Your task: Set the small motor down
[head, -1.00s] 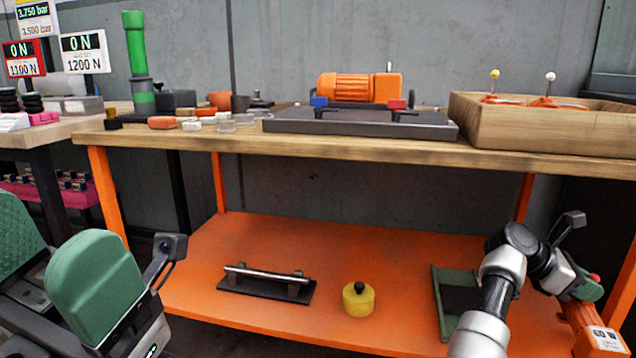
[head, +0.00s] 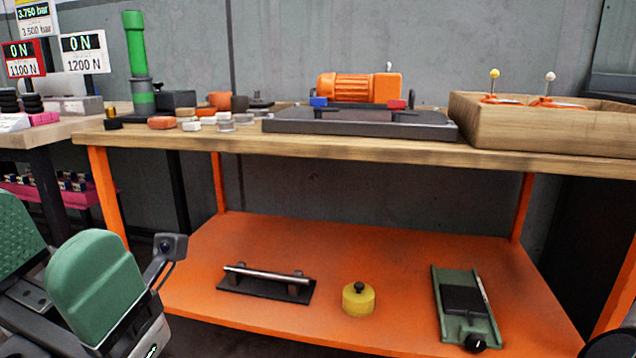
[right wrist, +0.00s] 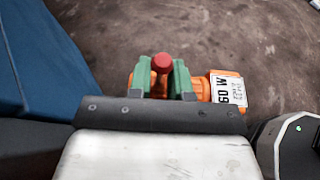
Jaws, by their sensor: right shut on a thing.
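The small motor (right wrist: 203,89) is orange with a white label reading "60 W" and a red knob on top. My right gripper (right wrist: 163,80) is shut on it with green fingers on both sides of the red knob, in the right wrist view. Bare brown floor shows beyond the motor there. The right gripper and the small motor are out of the head view. My left arm shows at the lower left of the head view, but its fingertips are outside the picture.
The wooden bench top (head: 330,148) holds a dark plate (head: 360,125) with a larger orange motor (head: 358,88), and a wooden tray (head: 545,125). The orange lower shelf (head: 220,262) holds a rod stand (head: 265,284), a yellow weight (head: 358,299) and a green device (head: 466,308).

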